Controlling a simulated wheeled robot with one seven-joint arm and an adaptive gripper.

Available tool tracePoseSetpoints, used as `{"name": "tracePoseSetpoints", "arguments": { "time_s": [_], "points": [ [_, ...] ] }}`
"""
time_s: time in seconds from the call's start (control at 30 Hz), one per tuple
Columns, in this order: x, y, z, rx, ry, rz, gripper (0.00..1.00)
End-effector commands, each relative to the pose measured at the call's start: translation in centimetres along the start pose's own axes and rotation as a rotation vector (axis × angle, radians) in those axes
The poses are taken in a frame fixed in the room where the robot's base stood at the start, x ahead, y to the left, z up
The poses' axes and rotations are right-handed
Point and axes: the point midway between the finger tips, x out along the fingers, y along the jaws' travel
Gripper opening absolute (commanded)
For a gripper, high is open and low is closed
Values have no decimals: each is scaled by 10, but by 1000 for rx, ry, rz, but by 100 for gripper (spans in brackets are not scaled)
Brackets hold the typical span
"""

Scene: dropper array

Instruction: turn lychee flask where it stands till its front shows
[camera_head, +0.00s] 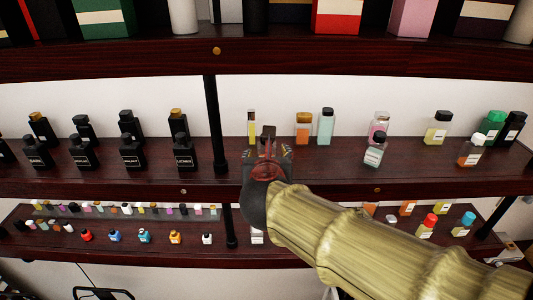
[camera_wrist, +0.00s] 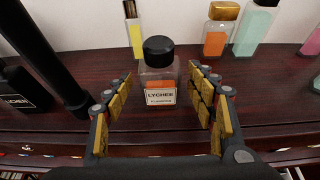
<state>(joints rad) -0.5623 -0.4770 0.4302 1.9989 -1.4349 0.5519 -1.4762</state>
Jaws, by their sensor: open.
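The lychee flask (camera_wrist: 160,84) stands upright on the dark wood shelf, a clear square bottle with orange liquid and a black cap. Its white label reading LYCHEE faces my wrist camera, nearly square on. My gripper (camera_wrist: 163,90) is open, with one finger on each side of the flask and a visible gap on both sides. In the head view my gripper (camera_head: 268,158) reaches over the middle shelf's front and hides most of the flask; only its dark cap (camera_head: 267,131) shows.
A thin yellow bottle (camera_wrist: 134,36) stands behind left, an orange gold-capped bottle (camera_wrist: 218,38) and a mint bottle (camera_wrist: 254,30) behind right. A black post (camera_wrist: 52,62) and a black bottle (camera_wrist: 20,88) are left. Shelf to the right is partly clear.

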Motion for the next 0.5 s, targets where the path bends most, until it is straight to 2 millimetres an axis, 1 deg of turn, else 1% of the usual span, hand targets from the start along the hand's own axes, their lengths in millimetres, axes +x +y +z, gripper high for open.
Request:
{"name": "tracePoseSetpoints", "arguments": {
  "time_s": [0.03, 0.3, 0.4, 0.5],
  "points": [
    [-10, 1, 2, 1, -3, 5, 57],
    [-66, 2, 2, 1, -4, 7, 57],
    [-83, 1, 1, 1, -2, 6, 57],
    [-95, 1, 1, 1, -2, 5, 57]
  ]
}}
